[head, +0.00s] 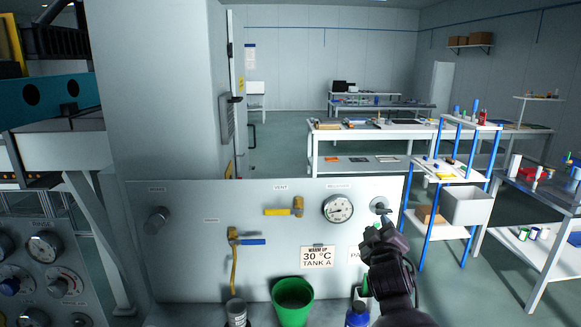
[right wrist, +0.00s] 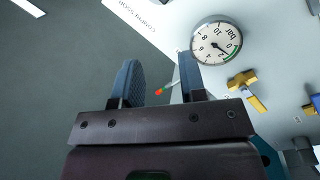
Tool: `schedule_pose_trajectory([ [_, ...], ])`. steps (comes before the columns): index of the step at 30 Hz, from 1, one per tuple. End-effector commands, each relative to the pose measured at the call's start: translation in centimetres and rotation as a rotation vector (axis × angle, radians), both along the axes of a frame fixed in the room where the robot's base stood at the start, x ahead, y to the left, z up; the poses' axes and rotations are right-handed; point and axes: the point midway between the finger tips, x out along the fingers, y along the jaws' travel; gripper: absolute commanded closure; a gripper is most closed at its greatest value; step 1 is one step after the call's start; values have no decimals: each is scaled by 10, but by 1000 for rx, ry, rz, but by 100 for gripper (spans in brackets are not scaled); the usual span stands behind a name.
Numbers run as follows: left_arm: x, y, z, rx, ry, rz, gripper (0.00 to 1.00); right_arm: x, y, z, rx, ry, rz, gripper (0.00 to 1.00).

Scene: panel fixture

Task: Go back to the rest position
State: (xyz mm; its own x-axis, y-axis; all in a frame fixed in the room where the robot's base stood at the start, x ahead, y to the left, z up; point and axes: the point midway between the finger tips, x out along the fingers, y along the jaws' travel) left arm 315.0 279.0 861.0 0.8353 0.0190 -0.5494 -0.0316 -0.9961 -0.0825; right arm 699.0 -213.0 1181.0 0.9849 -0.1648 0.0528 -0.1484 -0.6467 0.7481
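My right gripper (head: 378,234) is raised in front of the right end of the grey panel (head: 190,270), just below a round knob or switch (head: 380,206). In the right wrist view its two fingers (right wrist: 160,75) stand apart with a gap between them. A small red-tipped thing (right wrist: 158,92) shows through that gap; I cannot tell what it is, and no grasp on it is visible. My left gripper is in neither view.
The panel carries a gauge (head: 338,208), a yellow-handled vent valve (head: 284,210), a blue-handled valve (head: 247,241) and a dark knob (head: 157,220). A green bucket (head: 293,302) stands below. A blue-framed rack (head: 447,172) stands beyond on the right.

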Motion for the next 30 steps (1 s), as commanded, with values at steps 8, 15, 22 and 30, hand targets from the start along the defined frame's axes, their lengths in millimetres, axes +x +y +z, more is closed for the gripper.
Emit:
schedule_pose_trajectory([
  [8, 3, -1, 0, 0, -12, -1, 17, -52, -9, -62, 345, 8, 101, 62],
  [15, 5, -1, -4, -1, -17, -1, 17, -125, -22, -142, 611, 97, 135, 62],
  [22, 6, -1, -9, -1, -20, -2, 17, -209, -35, -217, 758, 223, 109, 62],
  [30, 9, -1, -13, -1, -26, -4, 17, -316, -51, -296, 786, 407, 20, 62],
])
